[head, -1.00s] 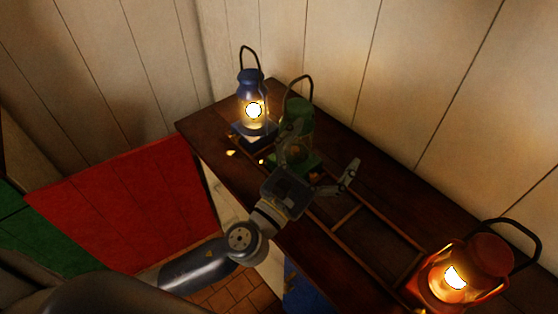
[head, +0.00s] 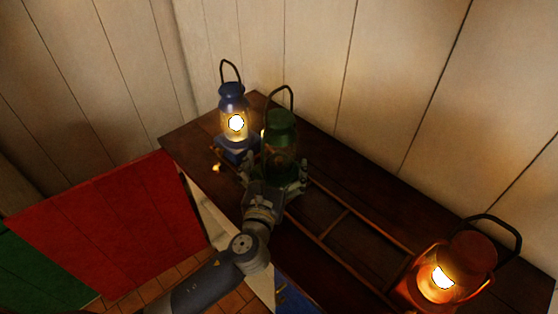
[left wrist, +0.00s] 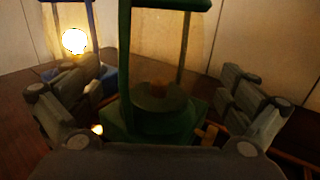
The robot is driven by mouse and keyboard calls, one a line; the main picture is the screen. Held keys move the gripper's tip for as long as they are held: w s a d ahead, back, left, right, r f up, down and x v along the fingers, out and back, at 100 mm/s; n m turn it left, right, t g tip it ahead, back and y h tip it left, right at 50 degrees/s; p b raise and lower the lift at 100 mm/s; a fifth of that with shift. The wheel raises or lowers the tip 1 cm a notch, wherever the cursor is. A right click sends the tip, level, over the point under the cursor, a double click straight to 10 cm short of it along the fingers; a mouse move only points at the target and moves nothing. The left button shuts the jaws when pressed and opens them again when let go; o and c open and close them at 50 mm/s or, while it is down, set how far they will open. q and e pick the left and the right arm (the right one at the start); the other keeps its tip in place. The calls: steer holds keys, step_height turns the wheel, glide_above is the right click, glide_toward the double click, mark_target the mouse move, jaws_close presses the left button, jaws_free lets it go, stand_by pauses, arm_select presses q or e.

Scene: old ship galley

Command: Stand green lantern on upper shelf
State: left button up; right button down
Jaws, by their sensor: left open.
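The green lantern (head: 281,130) stands upright and unlit on the dark wooden shelf top (head: 350,183), between a lit blue lantern and a wooden rack. My left gripper (head: 275,180) is open at the green lantern's near side. In the left wrist view the green lantern (left wrist: 165,115) stands between the spread fingers of the gripper (left wrist: 165,100), with a gap visible on each side. The gripper hides part of the lantern's base in the head view. My right gripper is not in view.
The lit blue lantern (head: 232,107) stands close on the left. A lit orange lantern (head: 450,273) stands at the lower right. A low wooden rail frame (head: 336,221) lies along the top. A plank wall (head: 400,90) rises behind. A red panel (head: 115,225) is at left.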

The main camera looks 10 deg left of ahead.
arm_select(q)
steer(key=w, duration=0.3)
steer(key=shift+s, duration=0.15)
steer(key=c, duration=1.7)
steer(key=shift+r, duration=0.15)
steer(key=shift+c, duration=1.1)
